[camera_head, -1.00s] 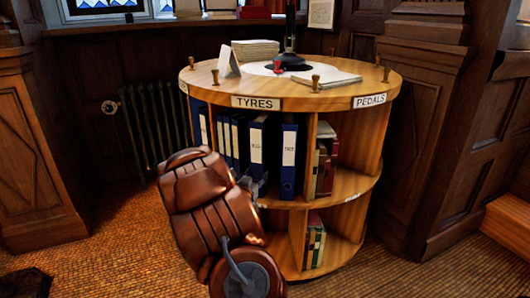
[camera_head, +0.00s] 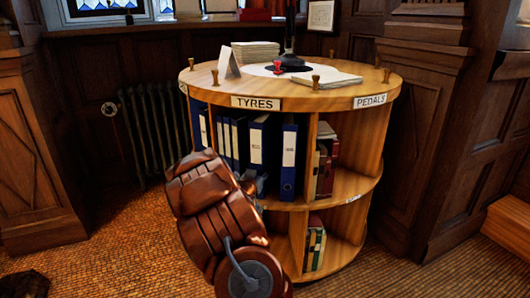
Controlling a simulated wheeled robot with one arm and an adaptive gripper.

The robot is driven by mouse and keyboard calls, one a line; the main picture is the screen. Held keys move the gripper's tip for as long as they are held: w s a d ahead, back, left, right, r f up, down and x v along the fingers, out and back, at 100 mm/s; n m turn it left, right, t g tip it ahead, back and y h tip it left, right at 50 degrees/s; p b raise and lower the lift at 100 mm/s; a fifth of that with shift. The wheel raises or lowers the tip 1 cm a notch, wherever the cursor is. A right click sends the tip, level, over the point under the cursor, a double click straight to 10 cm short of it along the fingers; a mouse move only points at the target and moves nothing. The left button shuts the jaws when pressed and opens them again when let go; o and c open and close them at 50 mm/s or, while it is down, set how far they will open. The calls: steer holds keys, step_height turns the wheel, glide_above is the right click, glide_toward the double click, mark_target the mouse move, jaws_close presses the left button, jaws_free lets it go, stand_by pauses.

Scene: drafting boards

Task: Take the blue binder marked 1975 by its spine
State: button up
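Several blue binders with pale spine labels stand upright on the upper shelf of a round wooden bookcase (camera_head: 330,102), under the sign TYRES. One wide binder (camera_head: 257,155) is near the middle, and another (camera_head: 289,160) stands to its right by a divider. The writing on the labels is too small to read, so I cannot tell which is marked 1975. My gripper (camera_head: 259,184) shows only as a small grey piece beyond my brown arm, in front of the lower part of the wide binder. Its fingers are mostly hidden, and contact cannot be told.
The bookcase top holds a paper stack (camera_head: 256,54), a white folded card (camera_head: 229,66), a dark lamp base and small brass pegs. Red and green books (camera_head: 326,168) fill the bay right of the divider. A radiator (camera_head: 155,130) stands behind at left. Open floor lies in front.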

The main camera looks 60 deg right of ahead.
jaws_close()
step_height(320, 180, up, 4)
steer(key=shift+f+p, duration=0.2)
steer(key=shift+p, duration=0.85)
steer(key=shift+a+r, duration=0.1)
steer(key=shift+a, duration=0.1)
steer(key=b+v, duration=0.3)
steer(key=v, duration=0.9)
steer(key=shift+a+f, duration=0.3)
steer(key=shift+a, duration=0.1)
steer(key=shift+a+b, duration=0.1)
steer(key=shift+b, duration=0.55)
